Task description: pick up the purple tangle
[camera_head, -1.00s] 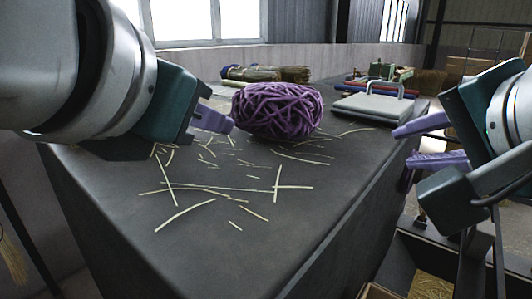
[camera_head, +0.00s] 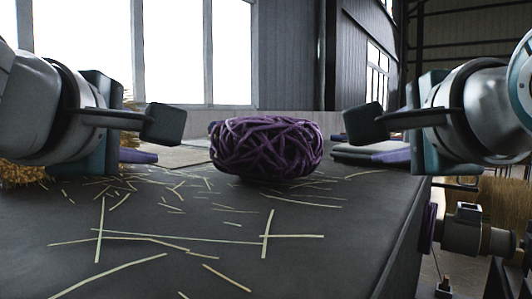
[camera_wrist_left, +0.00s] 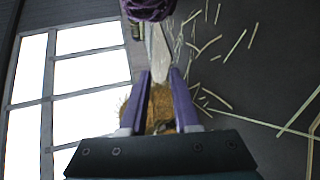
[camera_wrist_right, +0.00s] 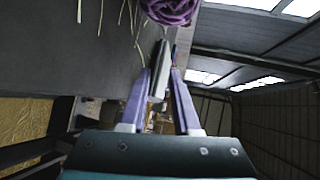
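The purple tangle (camera_head: 266,148) lies on the dark table, a rounded bundle of wound strands. It shows at the top edge of the left wrist view (camera_wrist_left: 148,9) and the right wrist view (camera_wrist_right: 172,10), beyond the fingertips. My left gripper (camera_wrist_left: 161,72) is open and empty, left of the tangle. My right gripper (camera_wrist_right: 160,70) is open and empty, right of the tangle. Both have purple fingers and stand apart from the tangle.
Several pale straws (camera_head: 185,244) lie scattered over the dark table (camera_head: 330,225), mostly in front of the tangle. A flat grey object (camera_head: 375,152) lies behind it to the right. The table's right edge drops away beneath my right arm. Windows are behind.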

